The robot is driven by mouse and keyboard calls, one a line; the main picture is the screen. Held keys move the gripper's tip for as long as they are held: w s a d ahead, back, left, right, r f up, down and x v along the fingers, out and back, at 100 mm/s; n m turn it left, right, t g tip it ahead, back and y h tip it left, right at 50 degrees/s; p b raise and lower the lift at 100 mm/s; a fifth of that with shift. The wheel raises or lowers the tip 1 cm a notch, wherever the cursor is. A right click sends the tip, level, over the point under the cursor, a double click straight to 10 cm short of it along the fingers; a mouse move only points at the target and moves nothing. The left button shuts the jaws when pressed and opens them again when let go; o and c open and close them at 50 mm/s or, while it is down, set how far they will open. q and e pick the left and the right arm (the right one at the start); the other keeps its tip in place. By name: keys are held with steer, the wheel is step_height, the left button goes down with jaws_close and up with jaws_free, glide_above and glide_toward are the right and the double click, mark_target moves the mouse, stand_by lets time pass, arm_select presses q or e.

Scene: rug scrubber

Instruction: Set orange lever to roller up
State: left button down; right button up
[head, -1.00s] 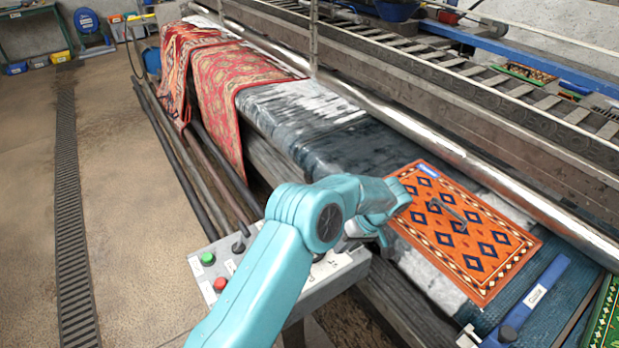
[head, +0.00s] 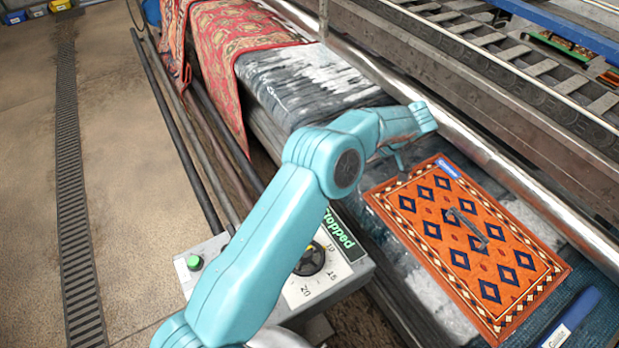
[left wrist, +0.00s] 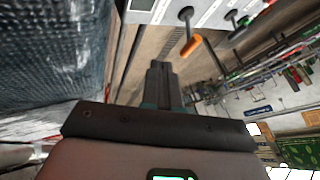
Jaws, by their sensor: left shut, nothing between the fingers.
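The orange lever (left wrist: 191,46) shows in the left wrist view at the top, hanging from the edge of a light grey control panel (left wrist: 155,12). In the head view the control box (head: 352,277) has a green button, a dial and a display reading "Stopped". My left arm covers part of the box there, and I cannot make out the orange lever in that view.
A small orange patterned rug (head: 457,205) lies on the machine bed, with a blue bar (head: 568,318) near its corner. Red rugs (head: 236,50) hang over the far side. Dark pipes (head: 180,130) run along the bed. The floor (head: 115,170) at left is open.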

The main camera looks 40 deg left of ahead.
arm_select(q)
steer(key=s+a+f+b, duration=0.1)
steer(key=s+a+f, duration=0.5)
steer(key=s, duration=0.2)
steer(key=shift+a+f, duration=0.2)
steer(key=shift+f, duration=0.2)
steer(key=shift+s, duration=0.1)
stand_by(0.4)
